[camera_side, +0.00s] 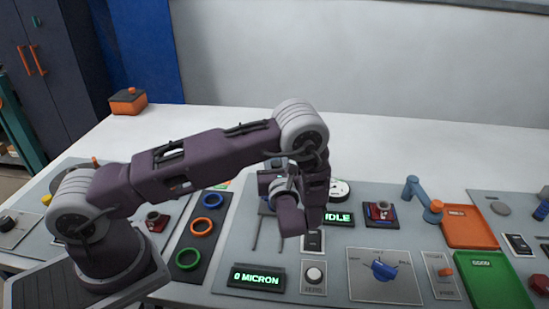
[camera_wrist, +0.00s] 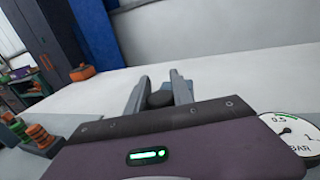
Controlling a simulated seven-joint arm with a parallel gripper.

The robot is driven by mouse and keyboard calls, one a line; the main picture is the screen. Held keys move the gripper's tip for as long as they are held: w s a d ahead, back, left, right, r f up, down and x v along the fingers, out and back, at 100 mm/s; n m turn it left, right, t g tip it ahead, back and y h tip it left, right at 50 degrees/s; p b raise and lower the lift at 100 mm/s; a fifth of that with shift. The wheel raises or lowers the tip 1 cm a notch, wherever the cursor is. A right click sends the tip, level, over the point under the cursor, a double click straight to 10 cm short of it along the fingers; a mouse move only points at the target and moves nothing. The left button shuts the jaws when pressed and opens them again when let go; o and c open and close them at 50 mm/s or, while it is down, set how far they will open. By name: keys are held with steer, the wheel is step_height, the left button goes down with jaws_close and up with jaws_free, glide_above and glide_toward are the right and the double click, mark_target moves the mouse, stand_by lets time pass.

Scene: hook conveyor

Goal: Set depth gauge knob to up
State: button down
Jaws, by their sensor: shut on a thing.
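My gripper (camera_wrist: 158,92) is shut on a dark round knob (camera_wrist: 160,99), which shows between its two grey fingers in the wrist view. In the side view my gripper (camera_side: 272,185) is at the upper end of a grey stand (camera_side: 265,232), partly hidden by my wrist. The knob's marking and setting cannot be read. I take it for the depth gauge knob, but no label confirms this. A display (camera_side: 257,278) below the stand reads "0 MICRON" in green.
A white round knob (camera_side: 314,274) and a blue knob (camera_side: 383,270) sit on the panel at front. A dial gauge (camera_side: 340,190) and a green "IDLE" display (camera_side: 338,218) are close to my wrist. Orange (camera_side: 466,228) and green (camera_side: 492,285) trays lie right. Coloured rings (camera_side: 201,227) lie left.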

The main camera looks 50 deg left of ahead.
stand_by(0.6)
steer(key=shift+r, duration=1.15)
steer(key=c, duration=1.1)
jaws_free()
steer(key=v, duration=0.7)
